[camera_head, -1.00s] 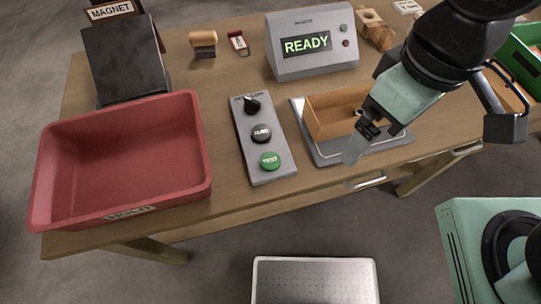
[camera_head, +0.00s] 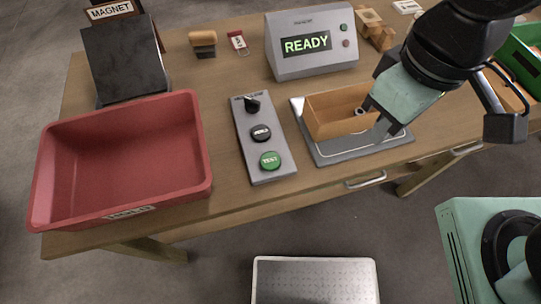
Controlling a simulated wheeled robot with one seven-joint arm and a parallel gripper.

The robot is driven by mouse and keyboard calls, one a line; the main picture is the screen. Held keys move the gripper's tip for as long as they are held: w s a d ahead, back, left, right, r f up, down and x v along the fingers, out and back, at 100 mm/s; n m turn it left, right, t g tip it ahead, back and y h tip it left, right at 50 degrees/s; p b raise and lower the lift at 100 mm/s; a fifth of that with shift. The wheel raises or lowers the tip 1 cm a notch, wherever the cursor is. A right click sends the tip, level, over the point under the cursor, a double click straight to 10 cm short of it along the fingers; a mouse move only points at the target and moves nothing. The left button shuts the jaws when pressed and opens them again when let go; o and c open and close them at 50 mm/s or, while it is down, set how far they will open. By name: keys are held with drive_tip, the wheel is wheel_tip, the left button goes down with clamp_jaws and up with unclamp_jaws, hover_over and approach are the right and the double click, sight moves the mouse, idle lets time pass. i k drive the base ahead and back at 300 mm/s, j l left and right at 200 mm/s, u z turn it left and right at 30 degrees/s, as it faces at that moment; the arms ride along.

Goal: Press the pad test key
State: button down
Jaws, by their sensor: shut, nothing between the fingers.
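The grey control pad (camera_head: 254,150) lies on the table left of centre. It carries a green key (camera_head: 270,160), whose lettering looks like TEST, at the near end. The box stands on a grey plate (camera_head: 330,157).
A red bin (camera_head: 120,216) stands left of the pad. A grey display unit reading READY (camera_head: 305,45) stands behind. A dark block (camera_head: 125,62) with a MAGNET sign is at the back left. The space just right of the pad is narrow.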

sight(269, 161)
drive_tip(key=k+j, duration=0.9)
drive_tip(key=j, duration=0.15)
